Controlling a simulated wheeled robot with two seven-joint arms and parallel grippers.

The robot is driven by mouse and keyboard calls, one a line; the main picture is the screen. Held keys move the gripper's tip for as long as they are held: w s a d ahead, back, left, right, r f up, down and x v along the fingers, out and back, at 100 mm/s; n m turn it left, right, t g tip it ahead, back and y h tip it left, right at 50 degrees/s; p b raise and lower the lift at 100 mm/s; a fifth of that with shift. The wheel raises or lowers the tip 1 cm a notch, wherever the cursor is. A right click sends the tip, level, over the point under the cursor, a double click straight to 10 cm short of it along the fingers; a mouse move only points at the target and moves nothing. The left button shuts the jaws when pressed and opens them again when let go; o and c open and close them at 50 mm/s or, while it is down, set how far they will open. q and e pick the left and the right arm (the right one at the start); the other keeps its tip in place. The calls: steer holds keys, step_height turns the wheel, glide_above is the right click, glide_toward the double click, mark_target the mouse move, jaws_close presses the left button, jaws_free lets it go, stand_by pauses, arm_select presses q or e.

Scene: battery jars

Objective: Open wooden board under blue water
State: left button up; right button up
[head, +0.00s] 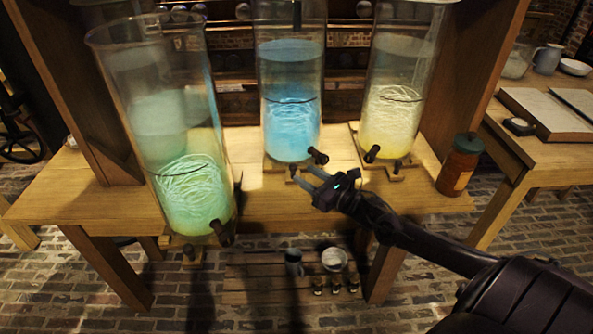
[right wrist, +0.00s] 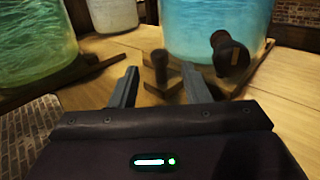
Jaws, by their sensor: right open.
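A tall glass jar of blue water (head: 290,125) stands at the middle of the wooden table, with a dark spigot (head: 318,156) low on its right front. Under it is a wooden board (head: 272,163) with a small dark knob (head: 293,169) at its front edge. My right gripper (head: 308,178) is open and empty just in front of that board. In the right wrist view the knob (right wrist: 160,68) stands ahead, between the open fingers in the picture and apart from them. The blue jar (right wrist: 205,32) and its spigot (right wrist: 230,53) show just beyond, to the right. My left gripper is out of view.
A green-water jar (head: 185,150) stands at the left front and a yellow-water jar (head: 395,110) at the right, each on a board. An orange jar with a green lid (head: 460,165) stands right of my gripper. A low slatted rack (head: 262,283) holds cups below.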

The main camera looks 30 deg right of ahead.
steer(key=shift+x, duration=2.15)
jaws_close()
